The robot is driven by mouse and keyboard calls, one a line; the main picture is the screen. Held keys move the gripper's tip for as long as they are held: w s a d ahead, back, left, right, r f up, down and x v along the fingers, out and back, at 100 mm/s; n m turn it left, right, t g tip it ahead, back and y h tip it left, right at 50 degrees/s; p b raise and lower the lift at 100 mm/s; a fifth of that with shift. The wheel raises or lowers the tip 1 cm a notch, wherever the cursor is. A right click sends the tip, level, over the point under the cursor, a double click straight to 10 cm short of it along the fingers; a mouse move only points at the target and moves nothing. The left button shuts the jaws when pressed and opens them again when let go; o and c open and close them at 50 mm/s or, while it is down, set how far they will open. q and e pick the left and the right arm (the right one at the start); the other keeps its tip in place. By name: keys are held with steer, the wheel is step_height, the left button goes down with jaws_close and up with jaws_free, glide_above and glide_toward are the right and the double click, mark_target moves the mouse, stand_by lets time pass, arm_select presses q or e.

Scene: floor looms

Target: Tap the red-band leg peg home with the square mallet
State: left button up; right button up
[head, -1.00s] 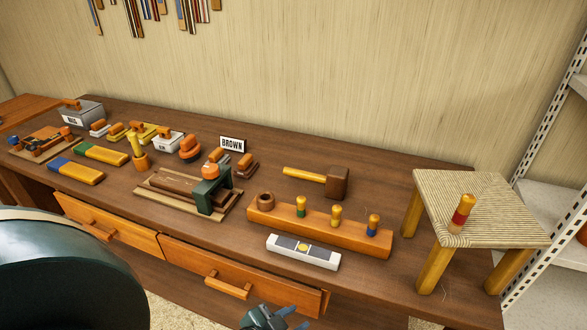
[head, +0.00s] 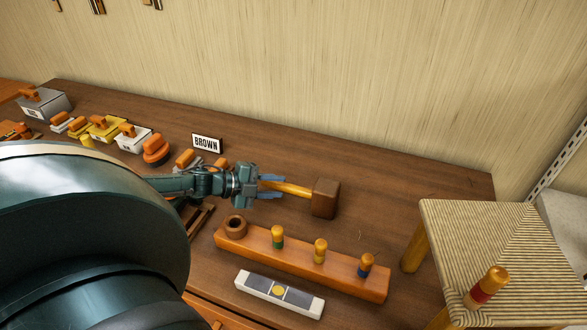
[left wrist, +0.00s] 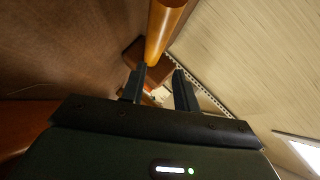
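The square mallet lies on the bench, its dark brown block head (head: 325,198) to the right and its yellow-orange handle (head: 294,189) pointing left. My left gripper (head: 272,187) is at the handle's left part with its fingers apart. In the left wrist view the fingers (left wrist: 160,87) are open, and the handle (left wrist: 165,30) shows near their tips; I cannot tell whether it touches them. The red-band leg peg (head: 488,287) stands up, a little tilted, from the near left corner of the woven stool seat (head: 500,235). My right gripper is not in view.
An orange peg rack (head: 300,262) with several banded pegs and a brown ring stands in front of the mallet. A white level (head: 279,294) lies nearer. Brushes and boxes line the left back, beside a BROWN sign (head: 206,143). The bench right of the mallet is clear.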

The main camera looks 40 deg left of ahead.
mark_target(287, 190)
arm_select(q)
steer(key=shift+w+a+f, duration=0.1)
steer(key=shift+a+f, duration=0.3)
steer(key=shift+f, duration=0.25)
steer(key=shift+w+f, duration=0.15)
steer(key=shift+f, duration=0.05)
steer(key=shift+w+d+f+b, duration=0.2)
steer(key=shift+d+b, duration=0.05)
steer(key=shift+b, duration=0.25)
steer(key=b+x, duration=0.2)
steer(key=x, duration=0.2)
steer(key=shift+f, duration=0.1)
steer(key=shift+b+x, duration=0.5)
steer(key=shift+x, duration=0.5)
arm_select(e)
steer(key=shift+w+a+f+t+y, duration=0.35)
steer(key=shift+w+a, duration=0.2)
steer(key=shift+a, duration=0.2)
arm_select(q)
jaws_close()
steer(key=shift+r, duration=0.2)
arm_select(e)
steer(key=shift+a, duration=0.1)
